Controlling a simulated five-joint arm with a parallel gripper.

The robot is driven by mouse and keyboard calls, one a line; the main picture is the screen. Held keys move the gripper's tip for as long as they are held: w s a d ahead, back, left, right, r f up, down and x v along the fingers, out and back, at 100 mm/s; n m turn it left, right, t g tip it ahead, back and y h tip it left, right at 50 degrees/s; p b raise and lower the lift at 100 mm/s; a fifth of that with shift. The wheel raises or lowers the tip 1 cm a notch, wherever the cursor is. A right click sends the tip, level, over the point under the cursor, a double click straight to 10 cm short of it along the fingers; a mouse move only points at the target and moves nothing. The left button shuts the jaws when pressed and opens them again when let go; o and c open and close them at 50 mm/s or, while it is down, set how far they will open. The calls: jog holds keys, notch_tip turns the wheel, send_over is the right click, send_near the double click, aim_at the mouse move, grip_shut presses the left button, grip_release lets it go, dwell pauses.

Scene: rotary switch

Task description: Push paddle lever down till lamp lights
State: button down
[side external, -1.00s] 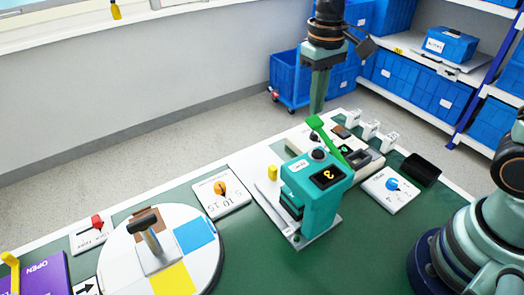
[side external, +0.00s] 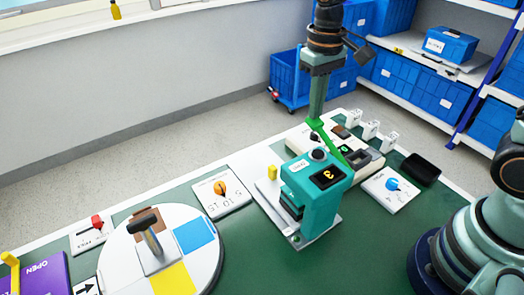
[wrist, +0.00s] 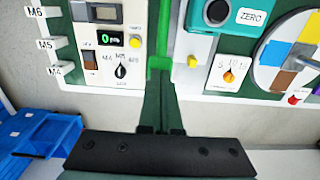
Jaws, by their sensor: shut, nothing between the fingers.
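The green paddle lever (side external: 328,138) slants up from the bench, its wide end toward the far edge. It also shows in the wrist view (wrist: 164,35). My gripper (side external: 315,116) is shut and empty, pointing down at the lever's wide end. In the wrist view my closed fingers (wrist: 160,75) overlap that wide end; they look to be at it, but firm contact cannot be told. A small yellow piece (wrist: 193,61) stands beside the lever; it also shows in the side view (side external: 272,172). I cannot tell which part is the lamp, or whether it is lit.
A teal instrument with a display (side external: 326,177) stands close in front of the lever. A beige meter box (wrist: 107,45) is beside it. An orange-knob dial (side external: 220,189), a blue-knob dial (side external: 392,184) and a coloured turntable (side external: 205,265) are farther off.

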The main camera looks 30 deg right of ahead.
jog(key=shift+f, duration=1.25)
jog(key=shift+r, duration=4.05)
jog(key=s+d+t, duration=0.5)
jog(key=s+d, duration=0.1)
jog(key=s, duration=0.2)
jog(key=shift+s+d+r+t, duration=0.25)
jog(key=shift+d+r+t, duration=0.05)
jog(key=shift+d+r, duration=0.1)
